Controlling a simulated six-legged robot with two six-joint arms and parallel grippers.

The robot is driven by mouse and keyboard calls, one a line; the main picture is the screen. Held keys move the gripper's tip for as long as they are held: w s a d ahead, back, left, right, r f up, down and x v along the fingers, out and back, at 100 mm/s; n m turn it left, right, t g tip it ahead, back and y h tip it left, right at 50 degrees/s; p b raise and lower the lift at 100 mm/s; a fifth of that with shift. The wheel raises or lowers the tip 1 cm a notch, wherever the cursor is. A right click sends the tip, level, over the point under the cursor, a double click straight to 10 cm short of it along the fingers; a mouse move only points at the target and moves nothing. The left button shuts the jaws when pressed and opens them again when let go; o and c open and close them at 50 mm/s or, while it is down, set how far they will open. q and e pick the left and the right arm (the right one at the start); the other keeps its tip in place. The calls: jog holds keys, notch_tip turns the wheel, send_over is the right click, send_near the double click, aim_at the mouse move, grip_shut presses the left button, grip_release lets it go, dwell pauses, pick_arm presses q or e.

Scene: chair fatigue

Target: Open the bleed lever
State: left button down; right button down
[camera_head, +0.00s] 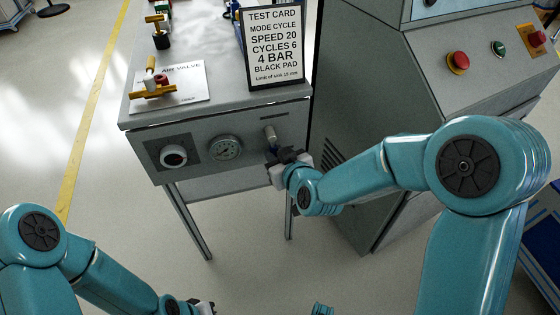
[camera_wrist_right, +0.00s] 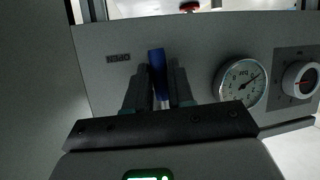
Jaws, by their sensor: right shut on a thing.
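The bleed lever is on the front panel (camera_head: 232,150) of the grey bench, right of the gauge. Its blue handle (camera_wrist_right: 156,60) shows in the right wrist view between the two fingers of my right gripper (camera_wrist_right: 160,78). The handle stands upright in that view, beside a small dark label (camera_wrist_right: 118,58). My right gripper (camera_head: 279,157) is shut on the handle; its fingers hide part of it. In the head view the silver lever fitting (camera_head: 270,134) shows just above the gripper. My left gripper (camera_head: 204,307) is at the bottom edge, mostly cut off, its fingers unclear.
A test card (camera_head: 273,45) and a yellow-handled air valve (camera_head: 152,88) stand on top. A grey cabinet (camera_head: 370,140) rises close on the right. Floor at left is clear.

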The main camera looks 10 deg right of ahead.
jog(key=shift+w+a+m+b, duration=0.1)
jog(key=shift+a+m+b, duration=0.05)
jog(key=shift+m+b, duration=0.2)
jog(key=shift+r, duration=0.1)
jog(key=c, duration=1)
grip_release()
jog(key=shift+a, duration=0.1)
